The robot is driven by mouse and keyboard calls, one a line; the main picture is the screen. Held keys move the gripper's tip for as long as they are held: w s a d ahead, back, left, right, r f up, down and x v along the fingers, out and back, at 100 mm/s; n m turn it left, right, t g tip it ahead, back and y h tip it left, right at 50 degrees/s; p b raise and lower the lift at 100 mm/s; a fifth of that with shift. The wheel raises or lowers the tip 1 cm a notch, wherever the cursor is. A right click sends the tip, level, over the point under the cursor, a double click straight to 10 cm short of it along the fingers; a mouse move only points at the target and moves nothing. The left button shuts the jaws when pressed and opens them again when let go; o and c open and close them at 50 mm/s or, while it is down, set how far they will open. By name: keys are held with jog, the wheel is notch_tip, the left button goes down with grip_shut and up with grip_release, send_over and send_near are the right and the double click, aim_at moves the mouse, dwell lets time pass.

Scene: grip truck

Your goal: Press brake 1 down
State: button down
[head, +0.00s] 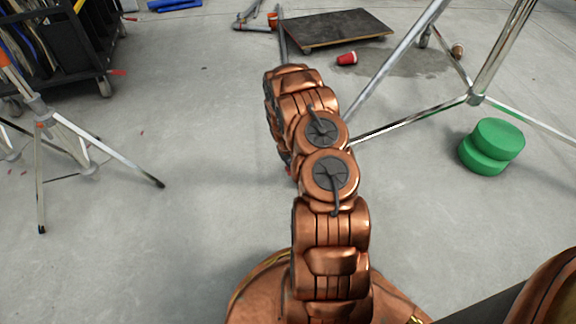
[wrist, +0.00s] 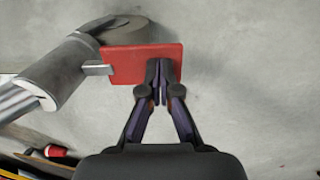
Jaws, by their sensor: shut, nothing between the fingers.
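The brake is a flat red plate (wrist: 122,64) in the wrist view, joined by a small metal tab to a grey caster fork (wrist: 65,70) with a dark wheel (wrist: 118,30) behind it. My gripper (wrist: 158,66) has its fingertips together over the right part of the red plate, with nothing held. I cannot tell whether the tips touch the plate or how far down it is. In the head view my arm hides the gripper and most of that spot; only a sliver of red shows beside the arm.
Chrome stand legs (head: 475,98) stand on the right, near stacked green discs (head: 490,147). A red cup (head: 347,58) lies by a dark flat board (head: 340,28). A tripod (head: 62,125) and a black cart (head: 65,55) stand on the left. Grey floor between is open.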

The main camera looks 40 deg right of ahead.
jog(key=shift+f, duration=0.9)
jog(key=shift+a, duration=0.1)
jog(key=w+a+r+p, duration=0.1)
jog(key=a+r+p, duration=0.3)
jog(key=r, duration=0.9)
jog(key=shift+w+a, duration=0.2)
jog(key=shift+w, duration=0.2)
jog(key=shift+r, duration=0.15)
